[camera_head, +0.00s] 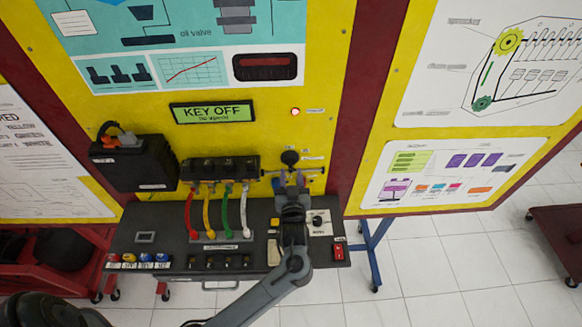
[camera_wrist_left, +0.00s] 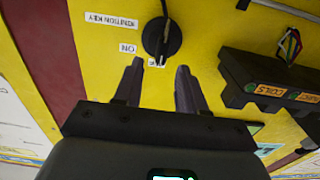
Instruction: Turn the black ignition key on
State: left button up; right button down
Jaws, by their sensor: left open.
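The black ignition key (camera_head: 290,158) is a round knob on the yellow panel, right of the green display (camera_head: 212,112) that reads "KEY OFF". In the left wrist view the key (camera_wrist_left: 162,36) shows upside down, its ridge pointing toward a partly hidden label between my fingertips. The "ON" label (camera_wrist_left: 127,48) is beside it. My left gripper (camera_head: 291,180) is open just below the key in the head view. In the wrist view its fingertips (camera_wrist_left: 157,68) are spread on either side of the key's line, short of it, with nothing between them. My right gripper is not in view.
A black connector block (camera_head: 220,168) with coloured hoses is left of my gripper. A dark console (camera_head: 180,240) with switches and a red switch (camera_head: 338,251) sits below. A black box (camera_head: 133,163) is further left. A red light (camera_head: 295,111) glows above the key.

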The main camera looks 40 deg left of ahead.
aim_at(291, 168)
pick_arm(q)
jog(key=shift+x, duration=1.65)
grip_shut()
